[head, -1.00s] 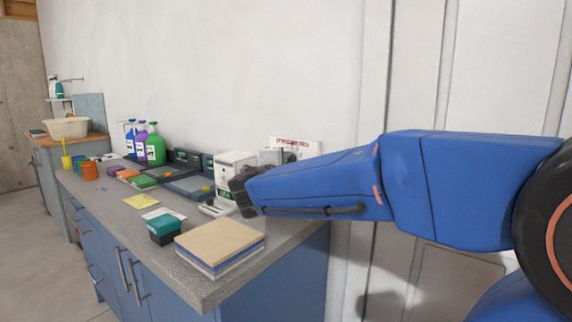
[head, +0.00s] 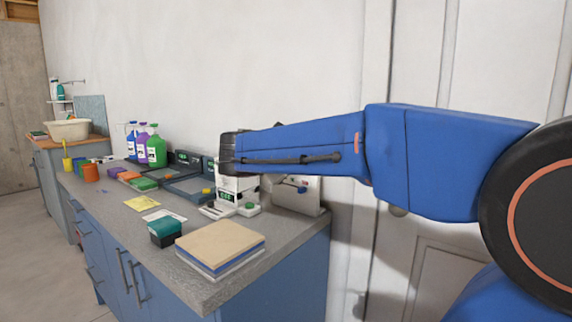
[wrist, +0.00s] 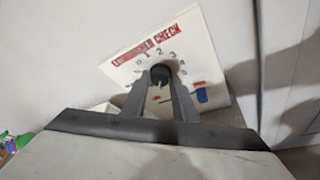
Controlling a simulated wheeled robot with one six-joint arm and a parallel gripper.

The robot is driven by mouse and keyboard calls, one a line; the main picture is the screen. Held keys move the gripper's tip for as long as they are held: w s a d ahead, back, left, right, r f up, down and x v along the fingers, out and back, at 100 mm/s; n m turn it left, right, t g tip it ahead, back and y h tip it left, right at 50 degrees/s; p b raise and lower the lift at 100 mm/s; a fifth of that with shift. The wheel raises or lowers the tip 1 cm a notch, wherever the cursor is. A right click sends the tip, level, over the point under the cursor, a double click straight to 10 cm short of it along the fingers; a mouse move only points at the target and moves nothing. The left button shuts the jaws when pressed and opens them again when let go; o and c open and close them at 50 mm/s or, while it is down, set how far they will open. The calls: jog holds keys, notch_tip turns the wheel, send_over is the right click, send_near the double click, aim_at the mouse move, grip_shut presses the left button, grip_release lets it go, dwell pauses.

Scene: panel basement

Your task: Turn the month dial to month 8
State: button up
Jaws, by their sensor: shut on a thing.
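The white check board (wrist: 206,45), with red "CHECK" lettering, leans against the wall and looks tilted in the wrist view. It carries a ring of month numbers around a dark round dial knob (wrist: 161,72); 1, 2, 3 and 4 can be read near its top and right. My gripper (wrist: 160,84) is shut on the knob, one finger on each side. A thin pale mark shows between the fingers, but the month it points at cannot be told. The lower numbers are hidden by my gripper. In the head view only the lower part of the board (head: 297,199) shows behind my arm.
A white device (head: 235,192) stands on the grey counter just below my wrist. Stacked books (head: 220,244) and a teal-topped box (head: 166,231) lie toward the front.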

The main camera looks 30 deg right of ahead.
jog(key=shift+w+n+g, duration=0.1)
jog(key=shift+n+g, duration=0.3)
jog(key=shift+n, duration=0.2)
jog(key=o, duration=1)
jog(key=shift+a, duration=0.1)
jog(key=v, duration=1.7)
jog(key=shift+a+r, duration=0.1)
jog(key=shift+r, duration=0.05)
